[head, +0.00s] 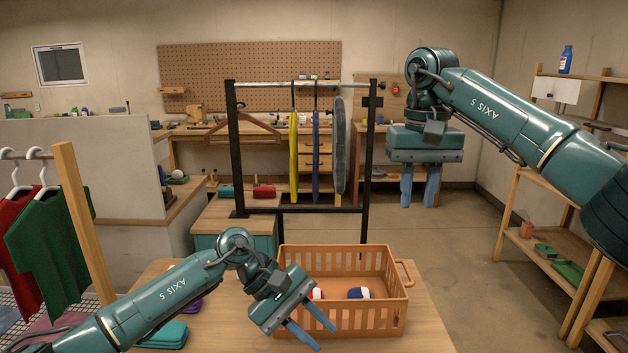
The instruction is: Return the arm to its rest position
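My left arm comes in from the lower left, low over the wooden table. Its gripper (326,338) is at the near left side of the orange basket, pointing down and to the right. Its two blue fingers stand apart with nothing seen between them. My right arm comes in from the right, raised high. Its gripper (419,204) points straight down, to the right of the clothes rack, and its blue fingers are apart and empty. The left gripper hides part of the basket's near left corner.
The orange basket (366,319) on the table (425,335) holds rolled red-white and blue-white items (358,293). Shelves (510,215) stand at right, red and green shirts (50,235) hang at left. Open floor lies right of the table.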

